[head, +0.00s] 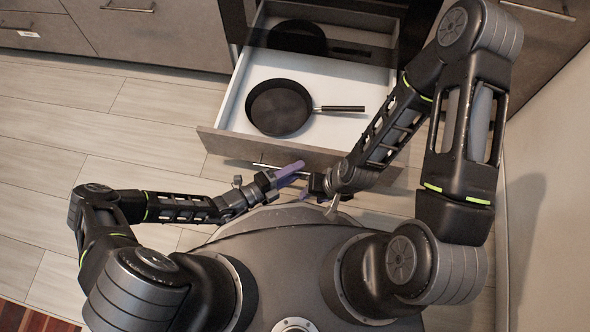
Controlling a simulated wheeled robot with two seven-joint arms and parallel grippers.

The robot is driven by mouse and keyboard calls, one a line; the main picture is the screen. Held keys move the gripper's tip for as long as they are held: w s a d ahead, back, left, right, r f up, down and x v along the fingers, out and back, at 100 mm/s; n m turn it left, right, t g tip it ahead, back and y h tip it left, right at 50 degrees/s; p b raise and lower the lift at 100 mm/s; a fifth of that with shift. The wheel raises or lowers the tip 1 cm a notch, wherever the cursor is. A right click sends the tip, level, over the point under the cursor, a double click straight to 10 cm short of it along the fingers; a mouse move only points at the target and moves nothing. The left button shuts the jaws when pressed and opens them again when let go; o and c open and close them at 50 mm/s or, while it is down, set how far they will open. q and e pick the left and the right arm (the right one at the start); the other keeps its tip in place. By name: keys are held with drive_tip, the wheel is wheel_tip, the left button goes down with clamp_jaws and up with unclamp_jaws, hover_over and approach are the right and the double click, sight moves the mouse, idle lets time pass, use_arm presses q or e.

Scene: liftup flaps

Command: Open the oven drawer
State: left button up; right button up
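The oven drawer (235,146) is pulled out toward me, with its white inside showing. A dark frying pan (280,107) lies in it, its handle pointing right. The thin bar handle (262,166) runs along the drawer's front panel and is partly covered by my grippers. My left gripper (291,172), with purple fingers, is at the front of the drawer, over or beside the bar. My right gripper (313,184) is just right of it, close to the bar. I cannot tell whether either one touches the bar, and their finger gaps do not show clearly.
Dark oven glass (350,52) stands behind the drawer and covers part of its back. Grey cabinets with bar handles (128,9) flank it. A pale wall (550,190) is close on the right. The plank floor (130,135) on the left is clear.

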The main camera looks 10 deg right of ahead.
use_arm(q)
drive_tip(key=p+v, duration=0.2)
drive_tip(key=v, duration=0.6)
drive_tip(key=shift+d, duration=0.1)
idle(0.6)
